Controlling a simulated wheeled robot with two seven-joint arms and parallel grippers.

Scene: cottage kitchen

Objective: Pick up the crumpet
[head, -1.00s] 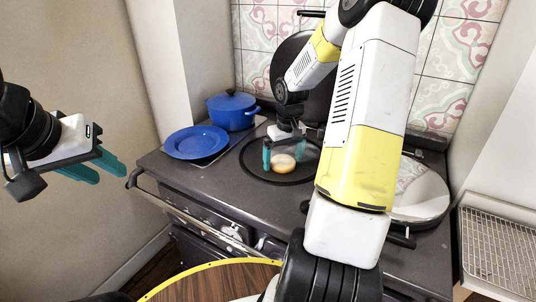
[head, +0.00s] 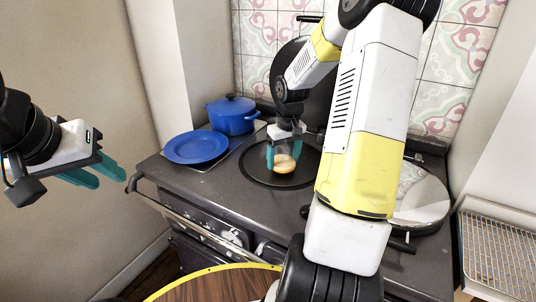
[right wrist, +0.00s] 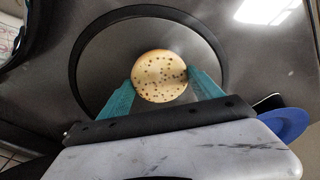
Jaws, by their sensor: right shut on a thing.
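The crumpet (head: 284,163) is round and golden with a pale side. In the right wrist view the crumpet (right wrist: 159,76) shows its holed face. My right gripper (head: 284,156) is over the dark round hotplate (head: 257,176) with its teal fingers shut on the crumpet's two sides. The fingers also show in the right wrist view (right wrist: 160,90). The crumpet looks tilted, and I cannot tell whether it touches the hotplate. My left gripper (head: 108,174) is at the far left in the air, open and empty.
A blue plate (head: 196,147) and a lidded blue pot (head: 233,114) stand to the left on the stove. A raised dark lid (head: 318,100) is behind the hotplate. A shiny round lid (head: 420,200) is at the right. A wire rack (head: 500,250) lies further right. A rail (head: 185,215) runs along the stove front.

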